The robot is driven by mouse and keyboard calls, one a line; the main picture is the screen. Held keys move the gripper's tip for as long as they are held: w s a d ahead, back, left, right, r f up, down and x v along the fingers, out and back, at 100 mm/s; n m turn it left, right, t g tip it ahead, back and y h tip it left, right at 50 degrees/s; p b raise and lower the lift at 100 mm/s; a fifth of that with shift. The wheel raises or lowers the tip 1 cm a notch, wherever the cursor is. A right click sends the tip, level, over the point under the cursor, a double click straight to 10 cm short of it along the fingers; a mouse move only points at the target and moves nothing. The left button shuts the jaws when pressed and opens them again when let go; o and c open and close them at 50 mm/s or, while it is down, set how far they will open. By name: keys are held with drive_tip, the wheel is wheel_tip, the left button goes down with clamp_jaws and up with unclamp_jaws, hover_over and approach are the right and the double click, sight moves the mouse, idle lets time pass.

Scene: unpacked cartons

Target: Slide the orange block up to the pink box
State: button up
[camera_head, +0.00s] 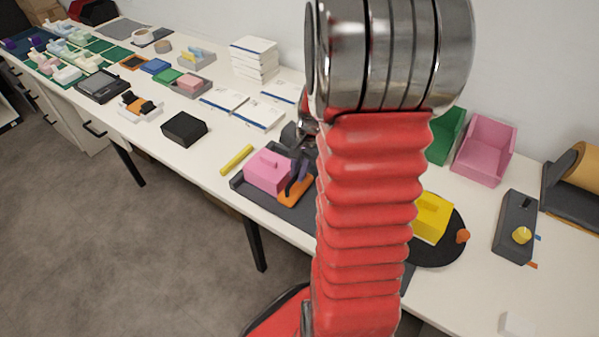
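A pink box with a raised grip on top (266,174) sits on a dark tray (254,191) near the front edge of the table. The orange block (293,192) lies on the same tray, just right of the pink box; I cannot tell whether they touch. My gripper (301,174) points down at the orange block, its dark fingers over or against it. My red arm hides part of the gripper and the tray's right side. I cannot tell whether the fingers are open or closed.
A yellow stick (237,160) lies left of the tray, and a black box (184,128) stands further left. White booklets (258,112) lie behind. Right of my arm are a yellow block (432,215) on a black disc and a pink open bin (485,150).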

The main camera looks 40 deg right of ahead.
sight(303, 188)
drive_tip(key=o, duration=0.4)
drive_tip(key=shift+r, duration=0.2)
wheel_tip(303, 188, up, 7)
drive_tip(key=s, duration=0.1)
drive_tip(key=shift+s+d+r, duration=0.2)
drive_tip(key=shift+s+d, duration=0.05)
drive_tip(key=shift+s, duration=0.05)
idle(0.8)
drive_tip(key=s+a+r+n+t, duration=0.1)
drive_tip(key=s+a+r+n, duration=0.2)
drive_tip(key=a, duration=0.5)
drive_tip(key=s+a+r+n+t, duration=0.1)
drive_tip(key=s+a+r+n, duration=0.2)
drive_tip(key=a+r+n, duration=0.2)
drive_tip(key=s+a+r+n+t, duration=0.1)
drive_tip(key=s+a+r+n, duration=0.2)
drive_tip(key=a+n, duration=0.3)
drive_tip(key=a+r, duration=0.1)
drive_tip(key=a, duration=0.4)
drive_tip(key=shift+s+a+r+n+h, duration=0.2)
drive_tip(key=shift+s+a+n+h, duration=0.1)
drive_tip(key=shift+a+n, duration=0.1)
